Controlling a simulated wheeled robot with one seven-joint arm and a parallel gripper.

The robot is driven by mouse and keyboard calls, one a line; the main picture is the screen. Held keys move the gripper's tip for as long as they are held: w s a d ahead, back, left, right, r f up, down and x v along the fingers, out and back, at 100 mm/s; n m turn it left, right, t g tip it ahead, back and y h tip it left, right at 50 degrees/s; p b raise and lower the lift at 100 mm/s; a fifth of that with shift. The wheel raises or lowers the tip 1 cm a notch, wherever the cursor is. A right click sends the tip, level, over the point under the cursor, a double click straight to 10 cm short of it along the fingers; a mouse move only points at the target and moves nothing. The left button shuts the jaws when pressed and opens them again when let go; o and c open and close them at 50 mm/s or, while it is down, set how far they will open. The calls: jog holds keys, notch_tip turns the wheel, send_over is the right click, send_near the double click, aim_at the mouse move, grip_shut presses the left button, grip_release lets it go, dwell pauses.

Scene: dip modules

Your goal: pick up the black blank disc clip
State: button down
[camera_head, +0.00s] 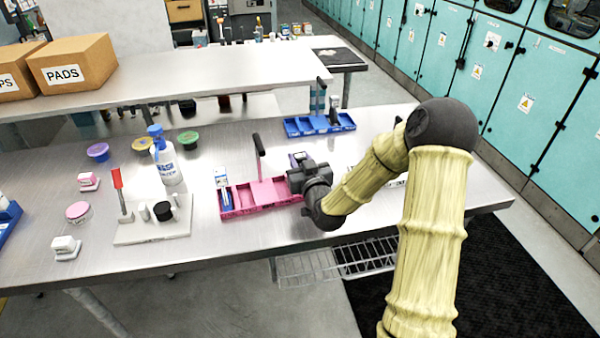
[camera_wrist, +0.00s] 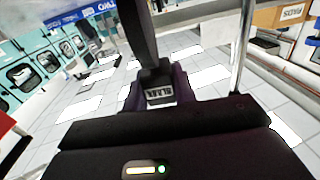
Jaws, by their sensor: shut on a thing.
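A black piece with a white label that seems to read BLANK, the black blank disc clip (camera_wrist: 160,95), sits between the dark jaws of my gripper (camera_wrist: 160,104) in the wrist view. A tall black bar rises just behind the label; I cannot tell whether it is part of the clip. In the head view my gripper (camera_head: 298,162) is at the right end of the pink tray (camera_head: 232,213), close above or beside its rim. The clip is mostly hidden there by the gripper and wrist.
The pink tray has a dark upright handle and a blue-and-white item (camera_head: 222,178) at its left. A blue tray (camera_head: 345,122) stands behind. A white spray bottle (camera_head: 168,168), a pale board (camera_head: 150,233) and several small tubs lie left. Bare table lies in front of the pink tray.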

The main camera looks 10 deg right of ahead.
jog(key=shift+r, duration=0.1)
notch_tip(320, 180, up, 10)
jog(key=shift+f, duration=0.1)
dwell(0.4)
dwell(0.4)
jog(key=shift+d, duration=0.1)
